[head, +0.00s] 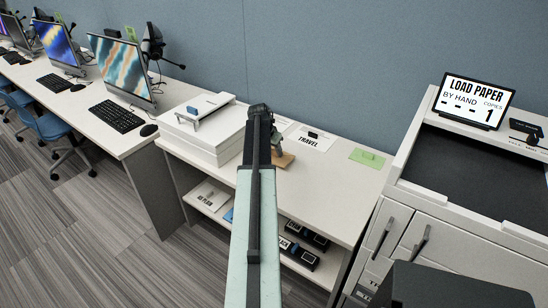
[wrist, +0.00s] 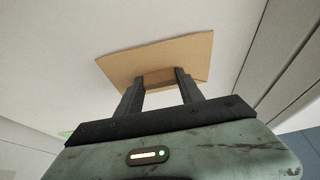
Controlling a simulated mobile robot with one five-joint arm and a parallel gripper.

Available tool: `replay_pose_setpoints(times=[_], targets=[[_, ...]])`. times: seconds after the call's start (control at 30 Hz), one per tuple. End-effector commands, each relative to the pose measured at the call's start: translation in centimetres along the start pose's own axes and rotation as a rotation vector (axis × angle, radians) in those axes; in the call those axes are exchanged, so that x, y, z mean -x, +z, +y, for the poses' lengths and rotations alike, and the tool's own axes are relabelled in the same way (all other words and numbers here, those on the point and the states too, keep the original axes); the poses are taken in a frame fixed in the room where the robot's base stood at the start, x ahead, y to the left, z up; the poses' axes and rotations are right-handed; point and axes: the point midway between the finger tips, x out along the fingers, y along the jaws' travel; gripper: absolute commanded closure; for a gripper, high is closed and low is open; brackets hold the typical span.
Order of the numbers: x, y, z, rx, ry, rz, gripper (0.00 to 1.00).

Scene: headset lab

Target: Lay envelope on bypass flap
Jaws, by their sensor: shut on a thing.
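My gripper (wrist: 160,76) is shut on a tan envelope (wrist: 178,52), and its two dark fingers meet the near edge in the wrist view. In the head view, my arm hides most of the gripper, and part of the envelope (head: 285,161) shows just right of the arm, over the white counter. I cannot tell whether it touches the counter. The copier (head: 396,203) stands at the right, with a dark top and a screen (head: 474,101) reading "LOAD PAPER BY HAND, COPIES 1". I cannot make out a bypass flap for certain.
On the counter (head: 335,190) are a white boxy device (head: 205,135), a sheet marked "TRAVEL" (head: 311,142) and a green sheet (head: 367,157). The shelf below holds dark boxes (head: 300,252). Desks with monitors (head: 122,66) and blue chairs stand left. Carpet is clear at lower left.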

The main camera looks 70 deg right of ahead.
Motion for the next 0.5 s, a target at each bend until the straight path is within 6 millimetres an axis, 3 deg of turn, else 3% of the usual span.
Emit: replay_pose_setpoints(times=[0.03,0.1,0.47,0.5], targets=[[-1.86,0.80,0.04,0.000,0.000,0.000,0.99],[-2.35,1.00,0.06,0.000,0.000,0.000,0.99],[-2.35,0.97,0.11,-0.001,0.000,0.000,0.99],[-2.21,0.91,0.12,-0.001,0.000,0.000,0.47]])
